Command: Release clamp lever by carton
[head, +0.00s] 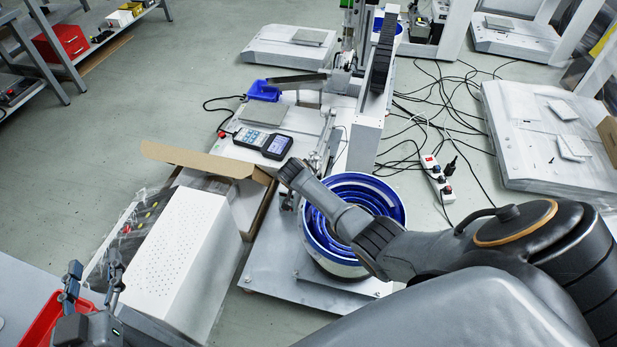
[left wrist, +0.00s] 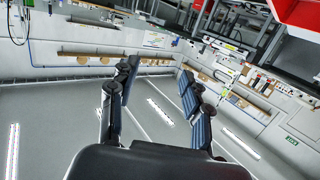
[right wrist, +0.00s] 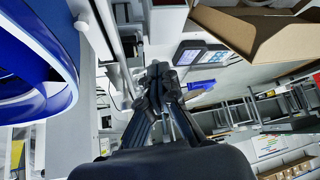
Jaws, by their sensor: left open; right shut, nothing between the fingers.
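The open carton (head: 205,161) stands left of the blue bowl feeder; its brown flap also shows in the right wrist view (right wrist: 240,32). My right gripper (head: 290,172) is beside the carton's right edge, near slim metal clamp parts (head: 322,160) on the machine plate. In the right wrist view, the right gripper (right wrist: 158,72) has its fingers together and empty, in front of metal parts. I cannot tell the clamp lever apart, or whether the fingers touch it; the gripper may hide it. My left gripper (head: 94,274) is open and empty at lower left; its spread fingers show in the left wrist view (left wrist: 158,78).
The blue bowl feeder (head: 395,198) lies under my right forearm. A white perforated box (head: 180,255) stands between my grippers. A handheld meter (head: 263,142) and a blue bin (head: 263,91) lie beyond the carton. A power strip (head: 437,178) and cables lie on the floor at right.

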